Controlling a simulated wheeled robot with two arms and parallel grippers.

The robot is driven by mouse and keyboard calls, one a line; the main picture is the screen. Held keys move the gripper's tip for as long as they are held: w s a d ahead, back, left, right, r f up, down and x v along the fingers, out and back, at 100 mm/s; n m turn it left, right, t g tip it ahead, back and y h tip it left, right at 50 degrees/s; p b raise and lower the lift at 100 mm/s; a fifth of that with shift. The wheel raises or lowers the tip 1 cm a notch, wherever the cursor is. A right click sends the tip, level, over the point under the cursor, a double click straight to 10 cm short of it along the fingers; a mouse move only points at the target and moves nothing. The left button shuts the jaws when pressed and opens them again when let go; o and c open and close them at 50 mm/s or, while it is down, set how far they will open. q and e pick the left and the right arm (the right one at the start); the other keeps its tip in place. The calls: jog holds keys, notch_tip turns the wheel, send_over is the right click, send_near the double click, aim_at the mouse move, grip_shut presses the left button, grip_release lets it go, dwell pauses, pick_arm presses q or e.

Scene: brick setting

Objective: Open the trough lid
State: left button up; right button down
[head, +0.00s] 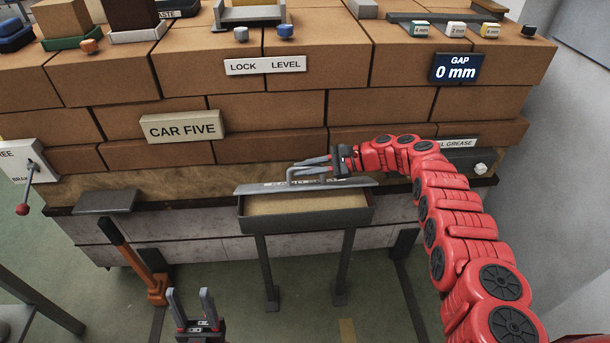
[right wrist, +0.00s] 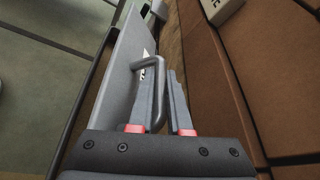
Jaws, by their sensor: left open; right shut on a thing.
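The trough (head: 306,222) is a dark grey open-topped box on two legs, in front of the brick stack in the head view. Its tan inside shows. The grey trough lid (head: 250,188) stands raised along the trough's back edge, seen nearly edge-on. My right gripper (head: 308,167) is shut on the lid's bent-rod handle (head: 291,174). In the right wrist view the handle (right wrist: 158,65) passes between the fingers of the right gripper (right wrist: 166,92), beside the flat lid (right wrist: 120,72). My left gripper (head: 190,296) is open and empty, low in front and left of the trough.
A lever with a red knob (head: 24,205) sticks out at far left. Brick rows (head: 270,115) rise behind the trough. Green floor (head: 375,310) is clear in front.

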jog(key=shift+w+r, duration=0.1)
dwell(0.4)
jog(key=c, duration=0.8)
grip_release()
jog(key=shift+c, duration=0.2)
